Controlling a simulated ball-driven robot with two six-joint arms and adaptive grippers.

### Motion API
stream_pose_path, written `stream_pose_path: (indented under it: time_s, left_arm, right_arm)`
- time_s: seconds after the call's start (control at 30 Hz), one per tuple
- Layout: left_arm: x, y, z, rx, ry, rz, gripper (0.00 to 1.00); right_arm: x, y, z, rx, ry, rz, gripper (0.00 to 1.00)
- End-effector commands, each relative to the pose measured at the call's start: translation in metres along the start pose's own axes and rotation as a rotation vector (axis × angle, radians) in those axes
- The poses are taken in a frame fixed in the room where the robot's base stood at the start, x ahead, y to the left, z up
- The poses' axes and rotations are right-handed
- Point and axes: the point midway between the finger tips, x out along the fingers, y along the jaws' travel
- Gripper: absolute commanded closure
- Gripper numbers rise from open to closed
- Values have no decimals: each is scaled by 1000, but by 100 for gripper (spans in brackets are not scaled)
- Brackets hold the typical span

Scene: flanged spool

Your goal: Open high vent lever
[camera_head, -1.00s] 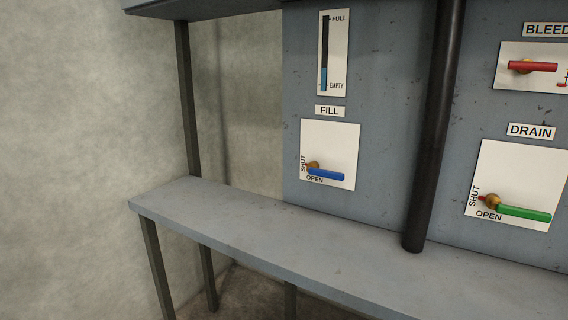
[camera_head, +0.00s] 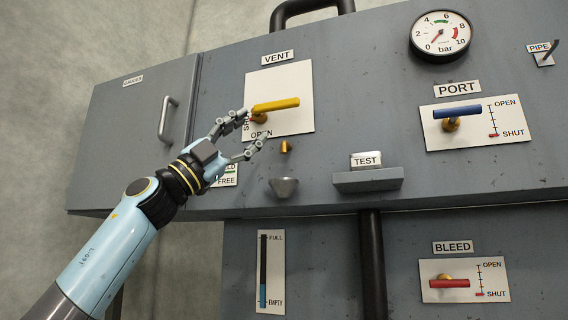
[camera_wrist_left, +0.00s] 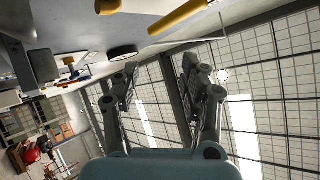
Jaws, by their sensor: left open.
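The vent lever (camera_head: 277,105) is a yellow bar on a brass pivot, on a white plate (camera_head: 294,76) under the VENT label. It points right and slightly up. SHUT is marked at the plate's left and OPEN below, both partly hidden by my fingers. My left gripper (camera_head: 251,132) is open, its fingers spread near the plate's lower left, close to the pivot; I cannot tell whether a finger touches it. In the left wrist view the yellow lever (camera_wrist_left: 181,17) shows at the top edge, beyond and outside the open fingers (camera_wrist_left: 160,72). My right gripper is not in view.
A cabinet door handle (camera_head: 168,119) is left of my gripper. A brass knob (camera_head: 286,147) and a grey cone-shaped part (camera_head: 284,187) stick out below the plate. A TEST ledge (camera_head: 368,180), the blue port lever (camera_head: 457,112) and the red bleed lever (camera_head: 449,283) lie to the right.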

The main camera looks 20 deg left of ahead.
Motion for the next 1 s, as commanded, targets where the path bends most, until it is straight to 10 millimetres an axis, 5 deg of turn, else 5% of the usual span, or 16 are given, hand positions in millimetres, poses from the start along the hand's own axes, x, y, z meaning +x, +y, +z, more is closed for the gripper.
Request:
stream_pose_path:
  time_s: [0.03,0.17,0.47,1.0]
  left_arm:
    - [25,-14,-10,68,64,103,56]
    - [57,-33,-14,181,97,410,56]
    - [58,-78,5,232,-71,760,56]
    - [120,-21,18,230,-82,779,56]
  right_arm:
    - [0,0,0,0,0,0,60]
    - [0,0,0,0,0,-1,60]
    - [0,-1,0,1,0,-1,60]
    - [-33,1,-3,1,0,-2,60]
